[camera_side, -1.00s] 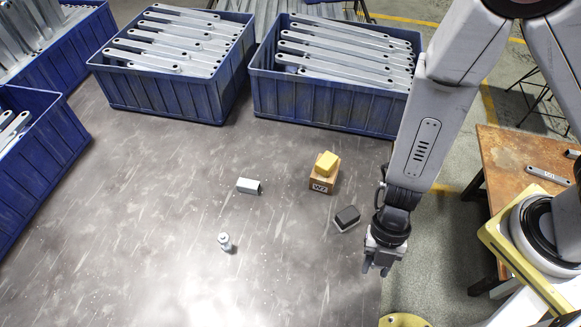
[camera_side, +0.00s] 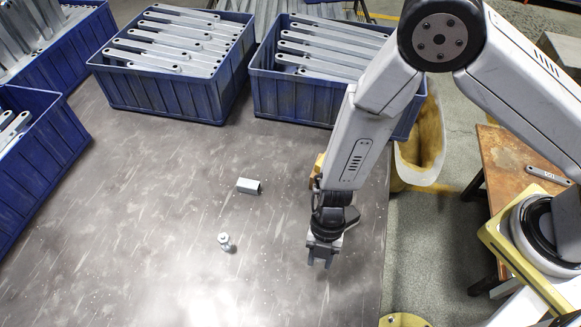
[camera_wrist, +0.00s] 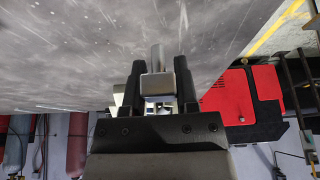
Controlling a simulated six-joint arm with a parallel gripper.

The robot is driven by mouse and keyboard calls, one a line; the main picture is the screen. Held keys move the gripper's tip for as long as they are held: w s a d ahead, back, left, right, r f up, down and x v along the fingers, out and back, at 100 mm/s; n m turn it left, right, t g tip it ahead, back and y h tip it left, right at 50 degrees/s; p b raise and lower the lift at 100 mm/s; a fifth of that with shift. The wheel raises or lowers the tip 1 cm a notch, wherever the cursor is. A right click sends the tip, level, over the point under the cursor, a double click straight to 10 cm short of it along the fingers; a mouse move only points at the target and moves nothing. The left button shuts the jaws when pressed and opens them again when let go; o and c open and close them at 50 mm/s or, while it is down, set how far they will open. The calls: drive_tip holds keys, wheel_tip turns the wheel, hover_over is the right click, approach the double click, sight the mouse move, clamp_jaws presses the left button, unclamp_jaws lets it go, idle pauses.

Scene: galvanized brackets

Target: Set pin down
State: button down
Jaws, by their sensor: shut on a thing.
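My gripper (camera_side: 320,260) is near the right edge of the grey table (camera_side: 150,200) in the side view. In the wrist view my gripper (camera_wrist: 159,88) has its two black fingers closed on a grey metal piece (camera_wrist: 157,84), which looks like the pin. A rod-like end shows just beyond it. In the side view the held piece is too small to make out, and its height over the table cannot be told. A similar small silver piece (camera_side: 226,243) stands upright on the table, left of my gripper and apart from it.
A grey rectangular piece (camera_side: 248,186) lies mid-table. Blue bins (camera_side: 165,95) of metal bars line the back and left. The front left of the table is clear.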

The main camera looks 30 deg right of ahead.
sight(303, 273)
drive_tip(key=shift+w+a+f, duration=0.4)
drive_tip(key=shift+w+f, duration=0.15)
drive_tip(key=shift+f, duration=0.25)
drive_tip(key=shift+w+a+f, duration=0.4)
drive_tip(key=shift+w+f, duration=0.15)
drive_tip(key=shift+f, duration=0.2)
drive_tip(key=shift+f, duration=0.1)
drive_tip(key=shift+w+a+f, duration=0.15)
drive_tip(key=shift+f, duration=1.6)
drive_tip(key=shift+f, duration=0.15)
drive_tip(key=shift+c, duration=1.8)
unclamp_jaws()
drive_tip(key=v, duration=1.2)
